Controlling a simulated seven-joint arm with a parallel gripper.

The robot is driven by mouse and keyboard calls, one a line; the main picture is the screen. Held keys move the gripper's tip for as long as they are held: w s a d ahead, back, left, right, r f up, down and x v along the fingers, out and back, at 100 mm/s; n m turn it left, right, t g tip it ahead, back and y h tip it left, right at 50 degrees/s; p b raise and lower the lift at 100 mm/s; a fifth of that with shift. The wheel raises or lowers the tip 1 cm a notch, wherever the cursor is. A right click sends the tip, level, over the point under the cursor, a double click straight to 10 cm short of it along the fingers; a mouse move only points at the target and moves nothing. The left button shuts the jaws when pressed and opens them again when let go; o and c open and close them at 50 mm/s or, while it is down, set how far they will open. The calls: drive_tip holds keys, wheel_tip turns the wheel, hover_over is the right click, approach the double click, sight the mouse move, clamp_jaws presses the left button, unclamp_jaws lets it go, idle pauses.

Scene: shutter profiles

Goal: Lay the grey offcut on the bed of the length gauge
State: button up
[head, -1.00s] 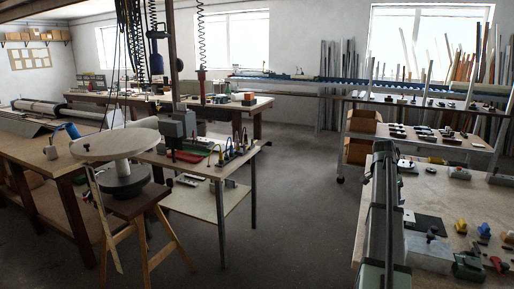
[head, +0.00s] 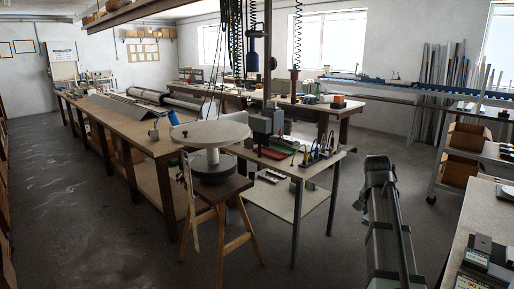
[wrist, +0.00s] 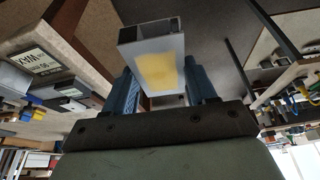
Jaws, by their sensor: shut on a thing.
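In the wrist view the grey offcut (wrist: 127,54) is a short, hollow, box-like piece with a yellow patch on its face. My gripper (wrist: 163,84) is shut on it, with one blue finger on each side. The offcut is held clear of any surface. In the head view the gripper and offcut are not visible; only my arm shows at the lower right. I cannot pick out the length gauge for certain. A long grey sloped piece (head: 128,108) lies on the long left bench, and I cannot tell what it is.
A round table on a wooden stand (head: 210,134) stands in the middle, before a small bench (head: 325,162) with tools. The long wooden bench (head: 150,143) runs along the left. Open floor (head: 90,220) lies at the lower left. A trolley with wooden boxes (head: 468,139) stands at the right.

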drive_tip(key=s+a+n+t+y, duration=0.1)
drive_tip(key=s+a+n, duration=0.15)
drive_tip(key=a, duration=0.95)
drive_tip(key=s+a+n+t+y, duration=0.1)
drive_tip(key=a+n, duration=0.3)
drive_tip(key=a, duration=0.7)
drive_tip(key=m+g+h, duration=0.2)
drive_tip(key=m+g, duration=0.6)
drive_tip(key=m, duration=1.6)
hover_over(509, 276)
drive_tip(key=shift+f, duration=5.45)
drive_tip(key=shift+a+f, duration=0.1)
drive_tip(key=shift+f, duration=0.5)
drive_tip(key=o, duration=1.1)
drive_tip(key=shift+c, duration=0.2)
